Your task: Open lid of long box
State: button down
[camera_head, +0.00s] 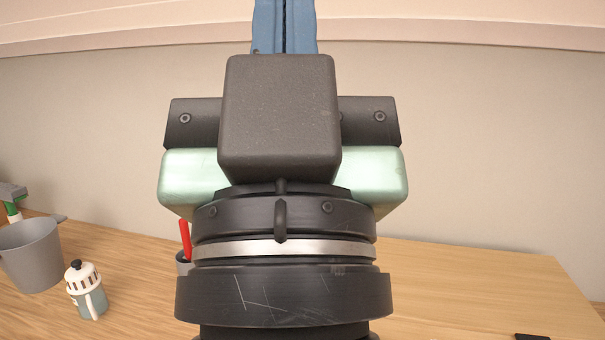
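My gripper (285,25) fills the middle of the head view, seen from behind and pointing up. Its two blue fingers stand side by side with only a thin dark line between them, so it looks shut. Their tips are cut off by the top edge, so I cannot see whether anything thin is between them. The black wrist and pale green hand body hide much of the scene behind. I cannot make out a long box or its lid in this view.
A wooden table (470,285) runs along a beige wall. At left are a grey bucket (32,258), a white and teal lidded jug (88,300) and a grey-green spray head (12,200). A red item (185,240) is partly hidden behind my wrist. A dark object (531,337) is at lower right.

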aim_at(523, 296)
jog(key=i+l, duration=0.1)
jog(key=l, duration=1.45)
